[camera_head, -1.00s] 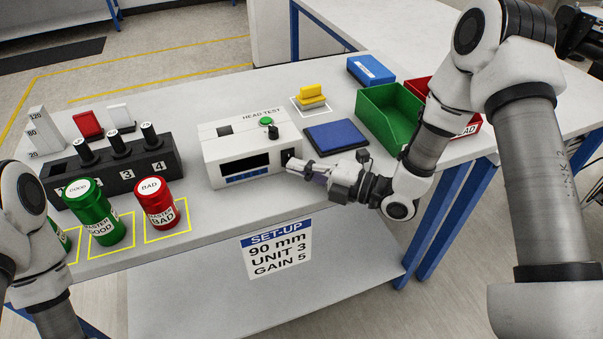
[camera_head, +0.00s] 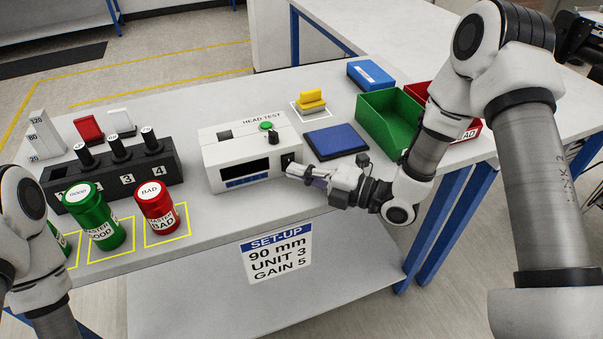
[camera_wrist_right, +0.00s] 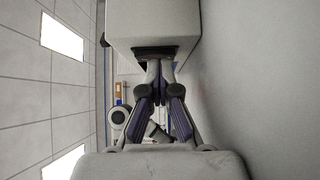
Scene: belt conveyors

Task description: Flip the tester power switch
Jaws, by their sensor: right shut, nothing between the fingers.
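The tester (camera_head: 245,148) is a white box marked HEAD TEST on the table, with a dark display, a green button (camera_head: 266,126) and a black knob (camera_head: 273,136) on top. A small black switch (camera_head: 287,160) is on its right side. My right gripper (camera_head: 291,172) is shut and empty, its tips close to that side, by the switch. In the right wrist view the shut fingertips (camera_wrist_right: 160,64) are just below a black switch plate (camera_wrist_right: 155,52) on the tester's wall; I cannot tell whether they touch it. My left gripper is out of view; only my left arm shows.
A blue pad (camera_head: 336,141), a yellow block (camera_head: 311,98) and a green bin (camera_head: 388,122) stand right of the tester. A black numbered rack (camera_head: 110,180), a green canister (camera_head: 92,218) and a red canister (camera_head: 157,207) stand left.

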